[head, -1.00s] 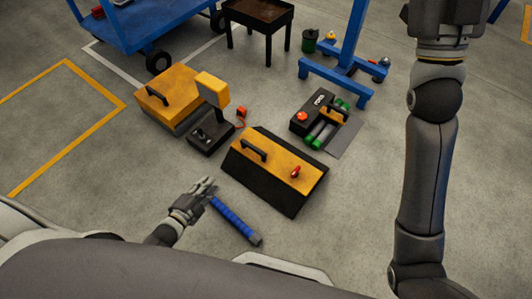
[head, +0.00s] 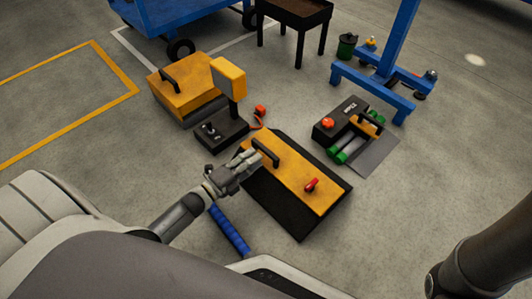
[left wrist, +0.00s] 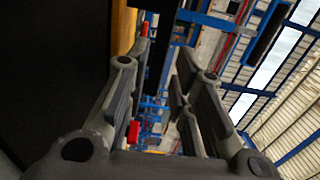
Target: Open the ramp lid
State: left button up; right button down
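The yellow ramp lid (head: 292,188) lies closed on a black sloped box (head: 275,202) on the floor. It has a black bar handle (head: 266,153) at its upper left and a red latch (head: 311,184) toward its right. My left gripper (head: 254,160) is at the left end of the handle. In the left wrist view, the left fingers (left wrist: 160,85) are spread, and a dark bar that looks like the handle (left wrist: 163,45) shows between or just beyond them. I cannot tell whether they touch it. My right gripper is out of view.
A yellow box (head: 184,88) with a handle and a black switch unit (head: 221,131) stand behind left. A black device with green rollers (head: 337,155) sits to the right. A blue hammer-like handle (head: 230,232) lies near my left forearm.

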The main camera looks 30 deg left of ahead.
aim_at(263, 151)
pick_arm(q)
jog(key=b+x, duration=0.2)
jog(key=x, duration=0.2)
jog(key=shift+w+d+f, duration=0.1)
jog(key=shift+w+f, duration=0.05)
jog(key=shift+w, duration=0.15)
jog(key=shift+w+d, duration=0.25)
jog(key=shift+w, duration=0.4)
jog(key=shift+c, duration=0.5)
grip_shut()
